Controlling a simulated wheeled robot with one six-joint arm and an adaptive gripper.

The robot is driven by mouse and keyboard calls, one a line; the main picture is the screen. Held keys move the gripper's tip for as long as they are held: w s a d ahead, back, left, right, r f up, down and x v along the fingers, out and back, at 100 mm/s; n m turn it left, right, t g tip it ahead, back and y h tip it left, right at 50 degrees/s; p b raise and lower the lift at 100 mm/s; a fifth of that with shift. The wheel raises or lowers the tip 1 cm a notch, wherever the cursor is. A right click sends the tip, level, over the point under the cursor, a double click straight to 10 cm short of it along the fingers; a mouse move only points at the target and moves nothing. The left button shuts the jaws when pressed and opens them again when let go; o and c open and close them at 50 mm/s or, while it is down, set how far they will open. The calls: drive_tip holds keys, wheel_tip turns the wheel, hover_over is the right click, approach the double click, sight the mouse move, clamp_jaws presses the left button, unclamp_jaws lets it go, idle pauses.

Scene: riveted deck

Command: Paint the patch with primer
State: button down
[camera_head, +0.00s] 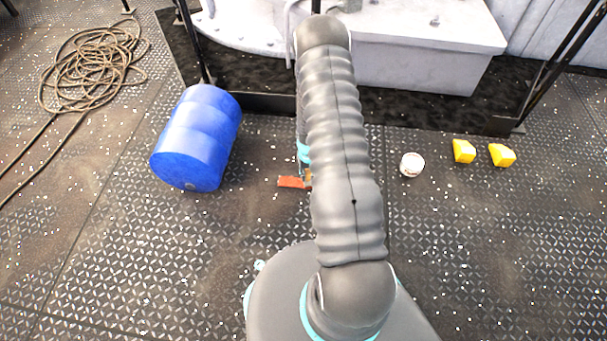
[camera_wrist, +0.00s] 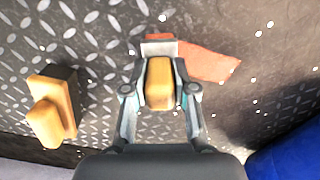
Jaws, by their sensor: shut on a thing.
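My gripper (camera_wrist: 160,58) is shut on a brush-like tool (camera_wrist: 159,84) with a yellow-tan wooden handle. Its grey end lies between the fingertips, with a reddish-brown strip beyond it. The orange-red patch (camera_wrist: 210,62) lies on the deck beside and beyond the tool's end. The patch also shows in the head view (camera_head: 291,182), just left of my arm, which hides most of the gripper. I cannot tell whether the tool touches the patch. A small white round tin (camera_head: 412,165) stands on the deck right of my arm; its contents are unclear.
A blue barrel (camera_head: 198,138) lies left of the patch. A tan-and-dark block (camera_wrist: 52,108) lies left in the wrist view. Two yellow blocks (camera_head: 464,151) (camera_head: 502,155) sit right of the tin. Coiled rope (camera_head: 92,65) lies far left. White machinery (camera_head: 420,55) stands behind.

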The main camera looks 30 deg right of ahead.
drive_tip(key=shift+f+b, duration=0.15)
drive_tip(key=shift+b, duration=0.15)
drive_tip(key=shift+w+a, duration=0.1)
drive_tip(key=shift+w+a+r+b, duration=0.1)
drive_tip(key=shift+w+a+b, duration=0.1)
drive_tip(key=shift+w+a, duration=0.65)
drive_tip(key=shift+w+a+r+b, duration=0.1)
drive_tip(key=shift+w+a+b, duration=0.15)
drive_tip(key=shift+w+a, duration=0.65)
drive_tip(key=shift+w+a+b, duration=0.2)
drive_tip(key=shift+w+a, duration=0.2)
drive_tip(key=shift+a, duration=0.9)
drive_tip(key=shift+w+a+f+b, duration=0.1)
drive_tip(key=shift+w+a+b, duration=0.1)
drive_tip(key=shift+w+a, duration=0.45)
drive_tip(key=shift+w+a+b, duration=0.15)
drive_tip(key=shift+w+a, duration=0.3)
drive_tip(key=shift+a, duration=0.4)
drive_tip(key=shift+r+p, duration=1.65)
drive_tip(key=shift+r, duration=1.35)
drive_tip(key=shift+r+p, duration=0.8)
drive_tip(key=shift+r, duration=0.7)
